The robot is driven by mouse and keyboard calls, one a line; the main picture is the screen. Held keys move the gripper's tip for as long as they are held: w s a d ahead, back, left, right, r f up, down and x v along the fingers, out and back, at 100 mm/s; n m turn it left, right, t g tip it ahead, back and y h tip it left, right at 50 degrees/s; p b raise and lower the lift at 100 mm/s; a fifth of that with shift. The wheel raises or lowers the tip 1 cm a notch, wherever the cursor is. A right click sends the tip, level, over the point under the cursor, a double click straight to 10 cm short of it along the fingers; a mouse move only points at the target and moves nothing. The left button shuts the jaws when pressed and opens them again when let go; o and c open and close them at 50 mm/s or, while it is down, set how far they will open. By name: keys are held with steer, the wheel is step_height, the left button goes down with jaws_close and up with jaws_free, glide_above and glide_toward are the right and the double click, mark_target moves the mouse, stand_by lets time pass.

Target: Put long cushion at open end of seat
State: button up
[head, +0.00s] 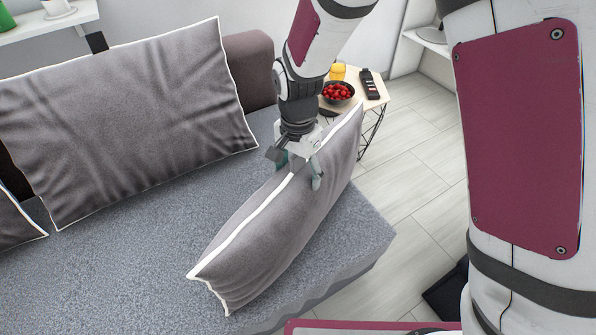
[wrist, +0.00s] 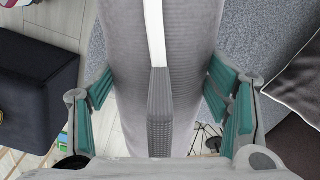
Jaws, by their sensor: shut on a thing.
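A long grey cushion (head: 285,227) with white piping stands on its long edge at the right end of the grey seat (head: 130,275). My gripper (head: 299,173) is shut on its top edge, near the middle of its length. In the wrist view the cushion (wrist: 185,70) runs between the two green-padded fingers (wrist: 165,100). Another long grey cushion (head: 125,115) leans against the backrest at the left.
A small side table (head: 372,103) beyond the seat's end holds a bowl of red fruit (head: 337,92), a yellow cup (head: 338,71) and a dark remote (head: 370,84). Part of another cushion (head: 15,222) shows at the left edge. Bare floor (head: 410,190) lies right of the seat.

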steer(key=o, duration=2)
steer(key=shift+c, duration=0.2)
step_height(320, 180, up, 12)
steer(key=p, duration=0.3)
steer(key=shift+r, duration=0.1)
